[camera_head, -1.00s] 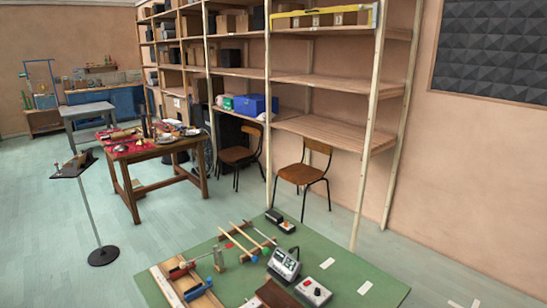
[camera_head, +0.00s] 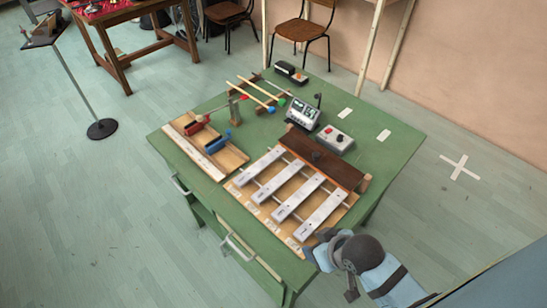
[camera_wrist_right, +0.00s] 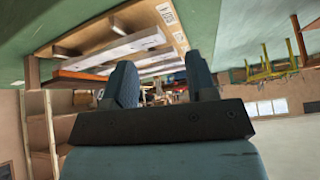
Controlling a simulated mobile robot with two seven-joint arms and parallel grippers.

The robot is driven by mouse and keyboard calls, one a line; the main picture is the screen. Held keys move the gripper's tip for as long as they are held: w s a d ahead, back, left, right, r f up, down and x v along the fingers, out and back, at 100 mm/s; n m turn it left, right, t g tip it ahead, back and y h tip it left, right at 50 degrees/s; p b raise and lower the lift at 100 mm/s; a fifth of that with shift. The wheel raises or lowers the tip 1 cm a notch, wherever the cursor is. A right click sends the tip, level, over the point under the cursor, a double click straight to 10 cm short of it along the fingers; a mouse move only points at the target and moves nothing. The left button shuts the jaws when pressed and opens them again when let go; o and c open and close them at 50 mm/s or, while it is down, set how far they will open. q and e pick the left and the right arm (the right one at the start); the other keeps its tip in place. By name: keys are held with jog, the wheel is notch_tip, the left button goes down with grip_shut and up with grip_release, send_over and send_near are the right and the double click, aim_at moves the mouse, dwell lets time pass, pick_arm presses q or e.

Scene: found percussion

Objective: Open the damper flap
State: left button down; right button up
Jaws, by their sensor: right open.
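The damper flap appears to be the dark brown board (camera_head: 322,158) along the back of a small instrument with several silvery bars (camera_head: 293,190) on a wooden base. My right gripper (camera_head: 316,247) is at the table's near right edge, close to the near end of the bars and apart from the board. In the right wrist view its two fingers (camera_wrist_right: 163,78) stand apart with nothing between them, and the bars (camera_wrist_right: 130,45) show above. My left gripper is out of view.
The instrument stands on a green table (camera_head: 390,150) with drawer handles at its front. A grey box with a red button (camera_head: 335,139), a meter (camera_head: 303,113), two mallets (camera_head: 255,95) and a tray with red and blue clamps (camera_head: 205,148) are near. The table's right side is mostly clear.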

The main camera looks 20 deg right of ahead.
jog(key=shift+w+a+f+m+g+b, duration=0.1)
jog(key=shift+w+f+m+g+b, duration=0.2)
jog(key=shift+w+f+g+b, duration=0.6)
jog(key=w+m+g+y+b, duration=0.1)
jog(key=w+m, duration=0.1)
jog(key=shift+w+r+g, duration=0.15)
jog(key=shift+w+g, duration=0.15)
jog(key=shift+w, duration=0.05)
jog(key=w, duration=0.1)
jog(key=w+m, duration=0.1)
jog(key=w, duration=0.1)
jog(key=w+d+m+g, duration=0.1)
jog(key=shift+w, duration=0.3)
jog(key=w+d+r+m+g, duration=0.1)
jog(key=w+d+m, duration=0.2)
jog(key=w, duration=0.3)
jog(key=m+g+y, duration=0.1)
jog(key=m+y, duration=0.1)
jog(key=m, duration=1)
send_near(317, 154)
jog(key=b+x, duration=0.1)
jog(key=x, duration=0.8)
jog(key=shift+r, duration=0.1)
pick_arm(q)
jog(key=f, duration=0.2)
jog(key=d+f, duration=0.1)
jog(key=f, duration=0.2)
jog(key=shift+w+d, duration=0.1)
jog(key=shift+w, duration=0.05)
